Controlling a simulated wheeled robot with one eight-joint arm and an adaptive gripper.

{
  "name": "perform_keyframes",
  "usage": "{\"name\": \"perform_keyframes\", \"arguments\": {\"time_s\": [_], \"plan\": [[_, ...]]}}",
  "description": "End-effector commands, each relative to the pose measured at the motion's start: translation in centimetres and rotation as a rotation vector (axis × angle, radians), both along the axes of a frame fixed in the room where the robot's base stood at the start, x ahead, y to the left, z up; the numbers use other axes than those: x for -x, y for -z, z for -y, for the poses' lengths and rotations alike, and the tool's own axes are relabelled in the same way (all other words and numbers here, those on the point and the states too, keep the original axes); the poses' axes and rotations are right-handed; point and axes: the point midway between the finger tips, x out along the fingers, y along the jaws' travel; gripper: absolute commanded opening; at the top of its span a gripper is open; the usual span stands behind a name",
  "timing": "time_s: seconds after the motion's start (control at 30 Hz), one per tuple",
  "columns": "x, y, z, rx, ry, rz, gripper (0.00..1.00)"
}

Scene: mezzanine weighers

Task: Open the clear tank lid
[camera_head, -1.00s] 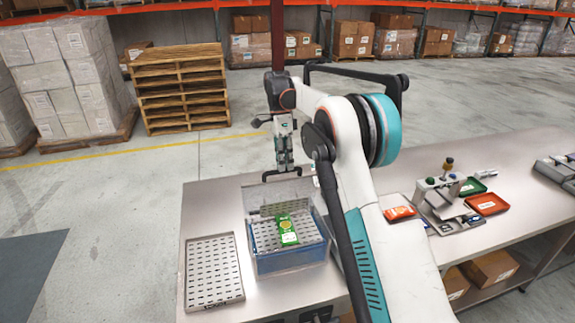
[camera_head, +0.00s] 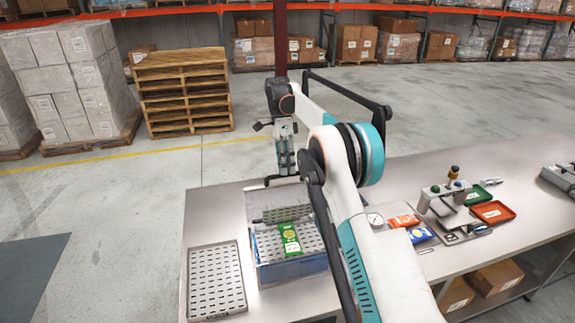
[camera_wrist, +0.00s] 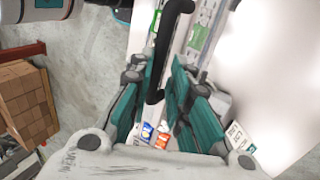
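The blue tank (camera_head: 292,270) stands on the steel bench in the head view, with a perforated rack and a green packet (camera_head: 289,240) in its top. Its clear lid (camera_head: 262,205) stands raised, roughly upright, at the tank's back edge. A black bar handle (camera_head: 270,181) is at the lid's top edge. My gripper (camera_head: 287,170) points down at the handle. In the wrist view the teal fingers of my gripper (camera_wrist: 160,95) are apart, with the black handle (camera_wrist: 161,55) showing between them. I cannot tell whether either finger touches it.
A perforated metal tray (camera_head: 216,280) lies left of the tank. To the right are a round gauge (camera_head: 375,220), small packets (camera_head: 404,220), a stand device (camera_head: 445,198) and red (camera_head: 492,212) and green trays. Pallets (camera_head: 183,90) stand on the floor behind.

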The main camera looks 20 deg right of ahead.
Motion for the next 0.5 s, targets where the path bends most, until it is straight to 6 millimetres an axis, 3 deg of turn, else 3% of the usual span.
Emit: {"name": "perform_keyframes", "arguments": {"time_s": [0.03,0.07,0.23,0.5], "plan": [[-0.61,1.59,-0.01,0.000,0.000,0.019,0.26],[-0.61,1.59,-0.01,0.000,0.000,0.019,0.33],[-0.60,1.51,-0.01,0.000,0.000,0.020,0.46],[-0.58,1.32,-0.01,0.000,0.000,0.020,0.40]]}}
